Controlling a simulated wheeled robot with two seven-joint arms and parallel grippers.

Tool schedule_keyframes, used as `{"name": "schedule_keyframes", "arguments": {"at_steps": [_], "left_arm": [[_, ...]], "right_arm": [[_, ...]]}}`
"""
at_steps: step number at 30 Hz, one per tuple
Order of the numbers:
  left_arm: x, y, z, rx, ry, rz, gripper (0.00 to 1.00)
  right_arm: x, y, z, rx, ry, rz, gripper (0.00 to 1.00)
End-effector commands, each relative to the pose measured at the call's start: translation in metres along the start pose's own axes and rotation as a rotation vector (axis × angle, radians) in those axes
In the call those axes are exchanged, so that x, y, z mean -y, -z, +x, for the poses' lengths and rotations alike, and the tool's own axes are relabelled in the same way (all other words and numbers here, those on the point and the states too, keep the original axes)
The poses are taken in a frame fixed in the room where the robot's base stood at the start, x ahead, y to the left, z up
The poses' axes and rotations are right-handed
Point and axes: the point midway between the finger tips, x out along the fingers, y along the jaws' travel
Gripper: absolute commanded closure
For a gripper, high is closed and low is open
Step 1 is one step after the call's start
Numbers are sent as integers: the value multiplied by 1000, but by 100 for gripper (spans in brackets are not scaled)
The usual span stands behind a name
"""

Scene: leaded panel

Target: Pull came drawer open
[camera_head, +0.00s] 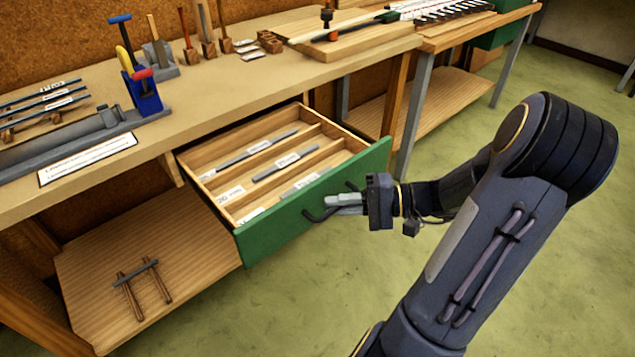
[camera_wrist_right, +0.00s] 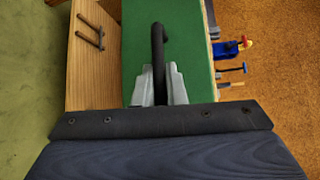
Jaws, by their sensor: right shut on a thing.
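The came drawer (camera_head: 320,205) has a green front and hangs well out from under the workbench, open. Inside, wooden dividers separate grey came strips (camera_head: 275,165) with white labels. My right gripper (camera_head: 335,200) is shut on the dark drawer handle (camera_head: 315,215) at the front. In the right wrist view the handle (camera_wrist_right: 158,50) runs between the two grey fingers (camera_wrist_right: 158,88), against the green front (camera_wrist_right: 193,50). The fingers hide part of the handle. My left gripper is not in view.
The workbench top (camera_head: 230,95) bears a blue tool holder (camera_head: 143,92) and several tools. Green floor in front of the drawer is clear apart from my right arm.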

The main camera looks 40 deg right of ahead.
Motion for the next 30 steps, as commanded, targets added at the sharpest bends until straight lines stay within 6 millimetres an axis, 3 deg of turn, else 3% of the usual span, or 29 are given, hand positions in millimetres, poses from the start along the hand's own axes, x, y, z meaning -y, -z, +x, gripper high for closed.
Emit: {"name": "schedule_keyframes", "arguments": {"at_steps": [9, 25, 26, 30], "left_arm": [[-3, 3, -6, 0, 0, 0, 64], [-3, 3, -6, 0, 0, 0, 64], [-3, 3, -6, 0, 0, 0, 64], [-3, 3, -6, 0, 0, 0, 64]], "right_arm": [[-8, -29, -30, -1, -1, 1, 100], [-10, -34, -35, 2, -1, -2, 100], [-10, -34, -35, 2, -1, -2, 87], [-10, -34, -35, 2, -1, -2, 68]]}}
